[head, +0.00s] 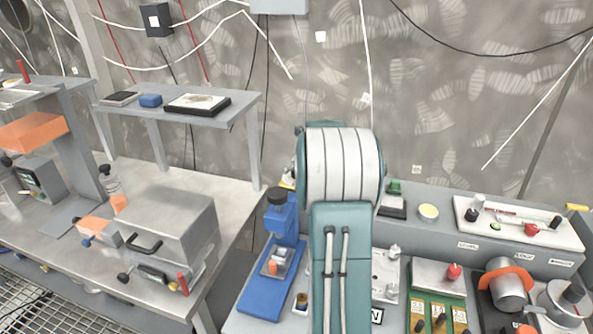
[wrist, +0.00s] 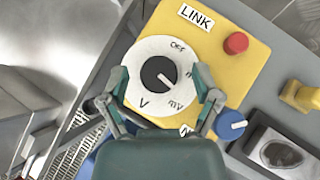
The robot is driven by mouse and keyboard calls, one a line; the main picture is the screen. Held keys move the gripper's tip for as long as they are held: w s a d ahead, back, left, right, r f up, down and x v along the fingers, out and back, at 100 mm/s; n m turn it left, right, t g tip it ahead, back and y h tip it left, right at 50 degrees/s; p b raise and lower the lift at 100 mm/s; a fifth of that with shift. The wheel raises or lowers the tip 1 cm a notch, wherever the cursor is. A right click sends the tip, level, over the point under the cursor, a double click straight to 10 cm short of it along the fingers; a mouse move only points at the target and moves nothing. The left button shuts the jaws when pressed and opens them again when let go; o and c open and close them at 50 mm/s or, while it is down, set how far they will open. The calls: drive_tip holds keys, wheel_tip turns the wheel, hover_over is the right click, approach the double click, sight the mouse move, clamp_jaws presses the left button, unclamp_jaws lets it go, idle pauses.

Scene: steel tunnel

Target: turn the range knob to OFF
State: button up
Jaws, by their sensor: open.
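The range knob (wrist: 158,73) is a round black knob at the centre of a white dial (wrist: 143,54) in the wrist view. The dial is marked OFF at the top, with V at the lower left and mV at the lower right. A pale mark on the knob appears to point to the lower right, toward mV, but it is small. My gripper (wrist: 160,78) is open, with one finger on each side of the dial. I see no grip on the knob; whether the fingers touch the dial's rim is unclear. The head view shows neither knob nor fingers.
The dial sits on a yellow unit (wrist: 225,75) with a LINK label and a red button (wrist: 236,43). A blue knob (wrist: 230,124) lies close beside the right finger. In the head view, a blue stand (head: 272,275) and a crowded bench flank my arm.

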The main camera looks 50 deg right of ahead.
drive_tip(key=shift+w+d+f, duration=0.2)
drive_tip(key=shift+w+f, duration=0.15)
drive_tip(key=shift+f, duration=0.05)
drive_tip(key=shift+a, duration=0.1)
clamp_jaws()
